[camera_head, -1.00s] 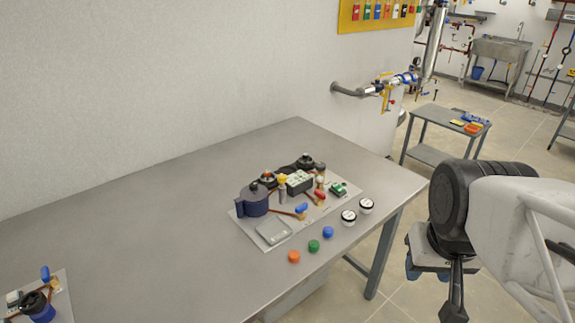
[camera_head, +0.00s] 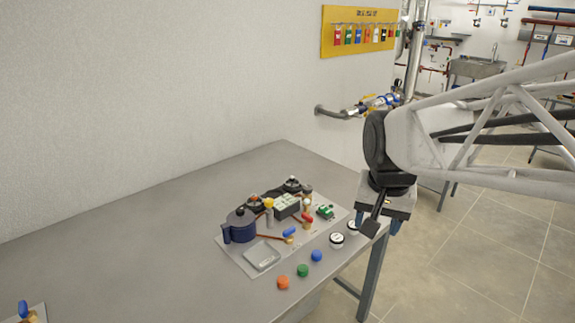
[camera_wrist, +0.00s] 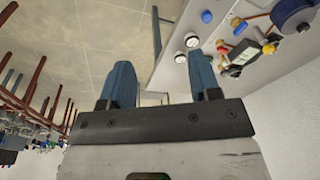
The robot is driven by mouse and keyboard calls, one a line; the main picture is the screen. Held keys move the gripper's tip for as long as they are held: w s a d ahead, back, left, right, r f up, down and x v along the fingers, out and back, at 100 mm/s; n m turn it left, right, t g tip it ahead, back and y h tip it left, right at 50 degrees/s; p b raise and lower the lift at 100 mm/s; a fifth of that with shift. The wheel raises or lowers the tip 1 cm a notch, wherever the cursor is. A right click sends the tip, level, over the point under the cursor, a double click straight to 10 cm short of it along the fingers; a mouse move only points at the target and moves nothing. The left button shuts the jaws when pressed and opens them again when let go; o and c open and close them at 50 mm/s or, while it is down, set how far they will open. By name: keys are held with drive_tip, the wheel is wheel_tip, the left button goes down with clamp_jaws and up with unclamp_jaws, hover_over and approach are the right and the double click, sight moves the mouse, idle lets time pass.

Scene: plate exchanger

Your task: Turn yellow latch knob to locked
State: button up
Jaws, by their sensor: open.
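In the wrist view, a yellow knob (camera_wrist: 269,48) shows at the upper right, beside the block (camera_wrist: 243,53). My gripper (camera_head: 384,222) is empty, to the right of the panel near the table's right edge, well apart from the knob. Its two blue fingers are spread open in the wrist view (camera_wrist: 162,78), with floor seen between them. The knob's turn angle is too small to tell.
Round white gauges (camera_head: 337,240) sit near my gripper. Blue-handled (camera_head: 289,232) and red-handled (camera_head: 307,217) valves stand near the knob. The table's left side (camera_head: 120,240) is largely clear.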

drive_tip(key=w+a+m, duration=0.2)
drive_tip(key=w+a, duration=0.3)
drive_tip(key=w, duration=0.4)
drive_tip(key=m+g, duration=0.2)
drive_tip(key=m, duration=0.4)
hover_over(269, 200)
wheel_tip(269, 200, down, 11)
drive_tip(key=shift+r, duration=0.1)
drive_tip(key=shift+w+a, duration=0.1)
drive_tip(key=shift+a, duration=0.1)
drive_tip(key=shift+f, duration=0.3)
drive_tip(key=shift+d+f, duration=0.15)
drive_tip(key=shift+f, duration=3.6)
drive_tip(key=shift+c, duration=0.2)
